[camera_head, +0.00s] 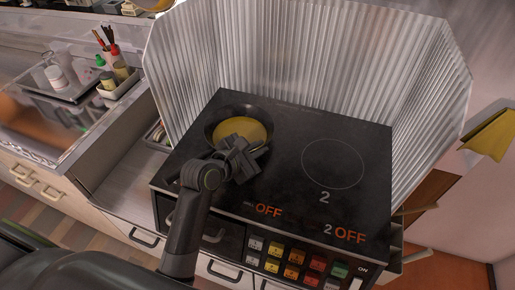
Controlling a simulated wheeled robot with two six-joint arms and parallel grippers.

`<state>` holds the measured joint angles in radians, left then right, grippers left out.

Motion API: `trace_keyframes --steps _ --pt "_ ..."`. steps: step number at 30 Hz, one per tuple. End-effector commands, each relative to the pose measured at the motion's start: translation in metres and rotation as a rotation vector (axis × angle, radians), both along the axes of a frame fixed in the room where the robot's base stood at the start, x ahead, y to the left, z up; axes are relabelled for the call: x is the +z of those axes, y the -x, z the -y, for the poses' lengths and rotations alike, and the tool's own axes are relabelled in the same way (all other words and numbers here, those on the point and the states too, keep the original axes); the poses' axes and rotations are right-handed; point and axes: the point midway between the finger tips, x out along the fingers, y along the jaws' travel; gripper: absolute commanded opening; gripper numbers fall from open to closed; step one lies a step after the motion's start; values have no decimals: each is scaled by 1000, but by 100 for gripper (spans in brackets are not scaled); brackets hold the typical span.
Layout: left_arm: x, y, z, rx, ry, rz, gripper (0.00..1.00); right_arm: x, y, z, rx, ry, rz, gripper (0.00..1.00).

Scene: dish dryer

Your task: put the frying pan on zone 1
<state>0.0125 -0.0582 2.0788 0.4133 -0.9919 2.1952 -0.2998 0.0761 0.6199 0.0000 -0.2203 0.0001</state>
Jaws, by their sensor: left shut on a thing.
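The frying pan (242,129), dark-rimmed with a yellow round area inside, is over the left cooking zone of the black stove top (290,150). It looks level and low; whether it rests on the surface is hard to tell. My left gripper (236,156) is at the pan's near side, shut on the pan, likely at its handle, which the gripper hides. The left zone's ring and number are hidden by pan and arm; an orange "OFF" shows near it. Zone 2 (333,163), a thin ring marked 2, is empty at the right. My right gripper is not in view.
A ribbed metal splash guard (294,50) encloses the stove's back and sides. Coloured buttons (292,271) line its front. At the left stand a tray of bottles (59,80) and a utensil caddy (119,83). The stove's right half is clear.

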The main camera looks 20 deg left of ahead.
Motion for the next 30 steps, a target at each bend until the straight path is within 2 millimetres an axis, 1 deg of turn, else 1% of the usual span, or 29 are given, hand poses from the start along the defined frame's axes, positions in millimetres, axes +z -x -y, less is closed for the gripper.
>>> trace_keyframes --steps 1,5,6,10,17,21,23,26,30 --pt "2 0 0 0 -1 6 0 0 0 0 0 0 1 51" --pt "0 0 0 0 0 4 0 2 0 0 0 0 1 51" --pt "-2 0 0 0 1 -1 14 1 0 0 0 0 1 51" --pt "-2 0 0 0 1 -1 31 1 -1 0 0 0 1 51" --pt "-2 0 0 0 1 -1 31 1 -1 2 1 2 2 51" --pt "1 2 -1 0 -1 -1 31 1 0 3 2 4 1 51" --pt "4 8 -4 1 0 -1 31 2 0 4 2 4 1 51" --pt "10 21 -9 1 0 -1 31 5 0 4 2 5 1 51" --pt "21 46 -20 0 -3 -1 31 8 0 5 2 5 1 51"
